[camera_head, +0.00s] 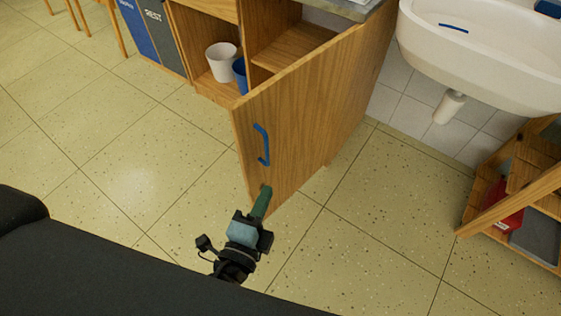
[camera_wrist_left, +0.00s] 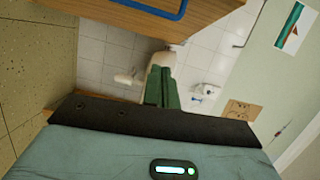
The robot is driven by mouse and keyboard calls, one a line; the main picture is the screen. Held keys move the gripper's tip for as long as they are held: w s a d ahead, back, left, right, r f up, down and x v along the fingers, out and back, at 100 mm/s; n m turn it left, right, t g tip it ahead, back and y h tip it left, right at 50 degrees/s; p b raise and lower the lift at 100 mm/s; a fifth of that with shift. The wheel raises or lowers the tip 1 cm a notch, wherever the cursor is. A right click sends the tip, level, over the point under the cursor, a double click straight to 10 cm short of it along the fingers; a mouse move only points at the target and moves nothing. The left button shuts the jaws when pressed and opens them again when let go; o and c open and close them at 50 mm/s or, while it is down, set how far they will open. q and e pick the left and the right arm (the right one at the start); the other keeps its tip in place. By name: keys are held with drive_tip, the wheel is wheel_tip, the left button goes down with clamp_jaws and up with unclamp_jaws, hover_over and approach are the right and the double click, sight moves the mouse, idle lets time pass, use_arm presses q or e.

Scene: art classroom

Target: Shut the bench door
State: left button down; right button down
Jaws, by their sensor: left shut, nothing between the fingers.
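The wooden bench door (camera_head: 290,130) stands swung open in the head view, its outer face with a blue handle (camera_head: 262,145) turned toward me. The bench (camera_head: 210,45) behind it shows an open inside with shelves. My left gripper (camera_head: 264,192) is shut and empty, with its green fingertips at the lower front corner of the door, below the handle. I cannot tell whether they touch it. In the left wrist view the shut green fingers (camera_wrist_left: 161,85) point past the door (camera_wrist_left: 140,15) and the blue handle (camera_wrist_left: 165,12) is at the top. My right gripper is not in view.
A white bucket (camera_head: 221,62) and a blue cup (camera_head: 240,75) stand inside the bench. A white sink (camera_head: 480,60) hangs right of the door. A wooden rack (camera_head: 515,185) stands at the far right. Blue and grey bins (camera_head: 152,35) stand left. The tiled floor (camera_head: 130,170) is clear.

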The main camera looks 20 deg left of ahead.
sight(267, 149)
use_arm(q)
drive_tip(key=w+a+p, duration=0.2)
drive_tip(key=w+p, duration=0.1)
drive_tip(key=w, duration=0.8)
drive_tip(key=shift+w+a+r+p, duration=0.25)
drive_tip(key=shift+w+p, duration=0.05)
drive_tip(key=shift+w, duration=0.05)
drive_tip(key=shift+a+m, duration=0.15)
drive_tip(key=shift+m, duration=0.15)
